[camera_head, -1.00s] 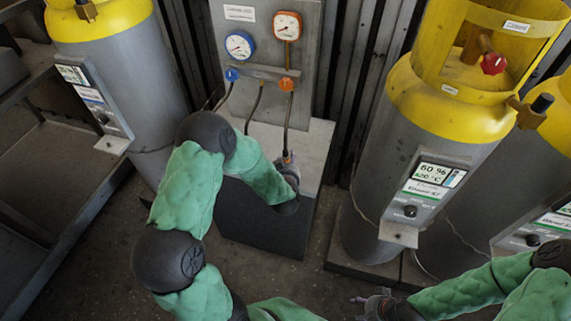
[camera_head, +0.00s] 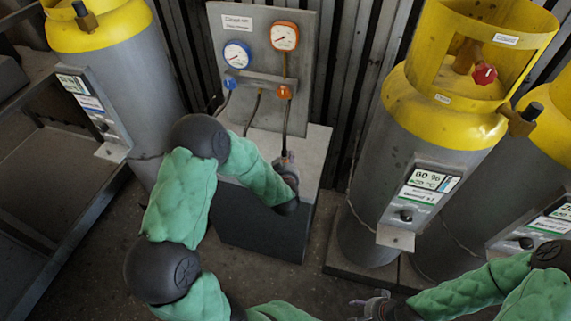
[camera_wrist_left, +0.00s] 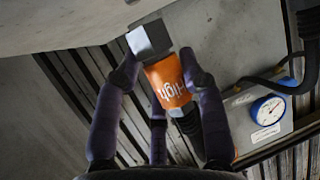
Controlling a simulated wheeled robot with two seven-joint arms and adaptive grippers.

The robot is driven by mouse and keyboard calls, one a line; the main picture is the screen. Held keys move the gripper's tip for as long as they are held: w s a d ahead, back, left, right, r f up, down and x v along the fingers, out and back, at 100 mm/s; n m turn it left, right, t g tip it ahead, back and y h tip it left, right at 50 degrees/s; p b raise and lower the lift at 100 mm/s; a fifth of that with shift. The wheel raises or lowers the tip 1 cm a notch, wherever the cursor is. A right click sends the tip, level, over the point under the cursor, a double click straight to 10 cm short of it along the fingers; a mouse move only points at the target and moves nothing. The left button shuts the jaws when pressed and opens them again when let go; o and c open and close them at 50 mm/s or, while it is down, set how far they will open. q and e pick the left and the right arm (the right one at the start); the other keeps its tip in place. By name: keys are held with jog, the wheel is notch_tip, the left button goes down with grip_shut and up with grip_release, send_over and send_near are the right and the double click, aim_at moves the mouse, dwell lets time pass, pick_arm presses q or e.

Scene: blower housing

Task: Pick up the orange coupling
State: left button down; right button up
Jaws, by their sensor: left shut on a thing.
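The orange coupling (camera_wrist_left: 168,84), marked "High" and with a square grey metal end, is between the fingers of my left gripper (camera_wrist_left: 160,92) in the left wrist view. The fingers are shut around its body, and a dark hose runs from its other end. In the head view my left gripper (camera_head: 286,162) is at the lower end of the hose hanging from an orange fitting (camera_head: 284,91); the coupling is mostly hidden there. My right gripper (camera_head: 370,304) is at the bottom edge, small and partly seen; its opening is unclear.
A gauge panel (camera_head: 222,22) with a blue gauge (camera_head: 237,54) and an orange gauge (camera_head: 284,36) stands on a grey block (camera_head: 312,150). Yellow-topped cylinders stand on the left (camera_head: 155,75) and right (camera_head: 430,110). A metal rack (camera_head: 50,250) is at far left.

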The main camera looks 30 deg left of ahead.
pick_arm(q)
jog(key=s+d+r+p, duration=0.2)
jog(key=d+r, duration=0.2)
jog(key=d, duration=0.2)
jog(key=s+d+r+p, duration=0.2)
jog(key=d+r+p, duration=0.1)
jog(key=d+r, duration=0.2)
jog(key=shift+d, duration=1.1)
jog(key=shift+r, duration=0.1)
